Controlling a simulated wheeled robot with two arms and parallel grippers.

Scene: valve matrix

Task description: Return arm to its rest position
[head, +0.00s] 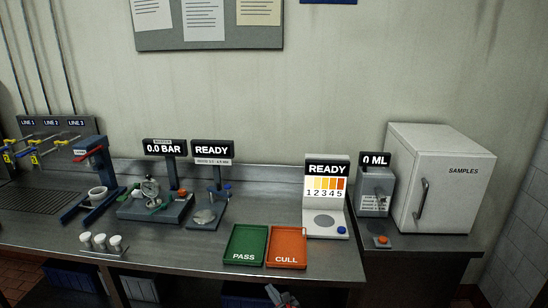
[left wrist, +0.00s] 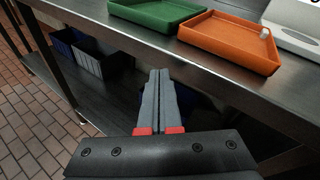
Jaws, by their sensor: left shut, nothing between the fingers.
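My left gripper (head: 283,298) shows at the bottom edge of the head view, in front of the bench near the orange CULL tray (head: 287,247). In the left wrist view my left gripper (left wrist: 159,74) has its two grey fingers together with nothing between them. It is below and in front of the bench edge, apart from the trays. The rest of the left arm is out of frame in the head view. My right gripper is in neither view.
The steel bench (head: 180,255) carries a green PASS tray (head: 245,246), white cups (head: 100,241), a test device with a READY screen (head: 327,170) and a white SAMPLES cabinet (head: 440,180). The floor at left is clear.

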